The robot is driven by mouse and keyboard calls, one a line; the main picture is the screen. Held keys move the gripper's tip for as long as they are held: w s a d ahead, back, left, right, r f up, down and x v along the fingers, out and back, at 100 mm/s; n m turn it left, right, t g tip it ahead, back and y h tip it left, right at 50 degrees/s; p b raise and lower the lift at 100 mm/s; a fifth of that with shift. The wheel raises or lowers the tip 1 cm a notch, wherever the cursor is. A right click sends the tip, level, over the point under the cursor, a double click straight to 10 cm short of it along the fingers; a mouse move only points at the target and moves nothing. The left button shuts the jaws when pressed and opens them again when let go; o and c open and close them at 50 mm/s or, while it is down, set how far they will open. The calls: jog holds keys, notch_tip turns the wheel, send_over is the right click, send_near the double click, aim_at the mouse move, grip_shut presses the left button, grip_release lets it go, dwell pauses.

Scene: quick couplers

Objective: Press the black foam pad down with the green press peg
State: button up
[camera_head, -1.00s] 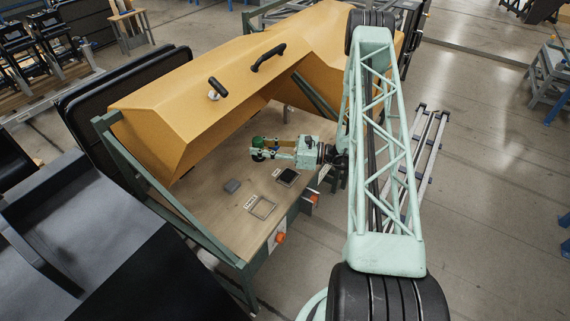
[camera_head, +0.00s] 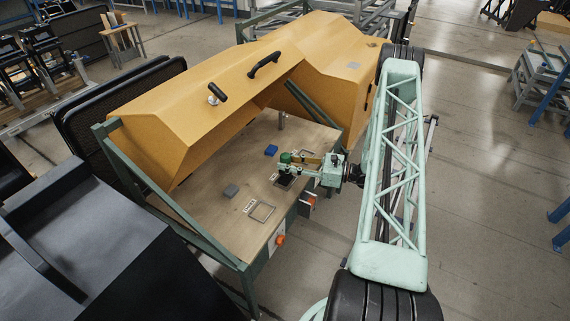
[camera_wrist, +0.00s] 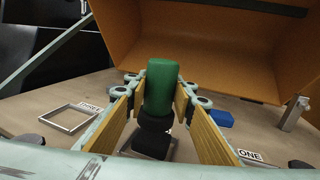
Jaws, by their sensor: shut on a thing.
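The green press peg (camera_wrist: 161,88) stands upright between the fingers of my gripper (camera_wrist: 158,112), which is shut on it. It also shows in the head view (camera_head: 285,157) at the tip of my gripper (camera_head: 290,161). The peg's lower part looks black. The black foam pad (camera_head: 286,179) sits in a frame on the bench, just below the peg. In the wrist view, black shapes show under the green part, and I cannot tell where the peg ends and the pad begins, or whether they touch.
An empty square frame (camera_head: 262,212) lies beside the label THREE. A blue block (camera_head: 271,150) lies behind the peg, near the yellow hood (camera_head: 215,110). A label ONE (camera_wrist: 250,155) is at the right in the wrist view.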

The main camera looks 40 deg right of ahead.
dwell(0.3)
jog(key=shift+f+b, duration=0.65)
jog(key=shift+f+b, duration=0.55)
jog(key=shift+f, duration=0.4)
dwell(2.0)
jog(key=shift+r+p, duration=0.4)
jog(key=shift+r, duration=0.65)
